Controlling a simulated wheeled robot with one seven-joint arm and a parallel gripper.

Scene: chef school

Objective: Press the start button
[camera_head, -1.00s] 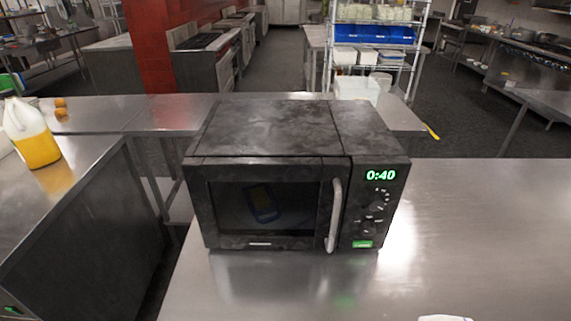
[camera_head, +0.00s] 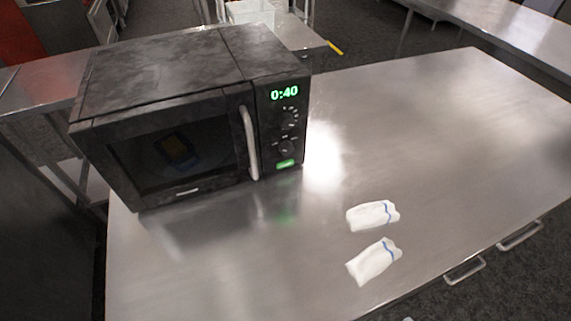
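A dark, worn black microwave (camera_head: 165,65) stands on the steel table at the left of the head view, its door shut. Its control panel on the right side of the front has a green display reading 0:40 and two dark knobs. A lit green button (camera_head: 285,163) is at the bottom of this panel; its label is too small to read. A silver vertical handle (camera_head: 249,143) is beside the panel. Through the dark door glass a yellow and blue shape shows dimly. My gripper is not in view.
The steel table (camera_head: 430,140) has wide bare room right of the microwave. Two white folded cloths with blue stripes (camera_head: 373,214) (camera_head: 374,261) lie near its front. Drawer handles (camera_head: 465,270) stick out along the front edge. Another steel counter (camera_head: 500,30) stands behind.

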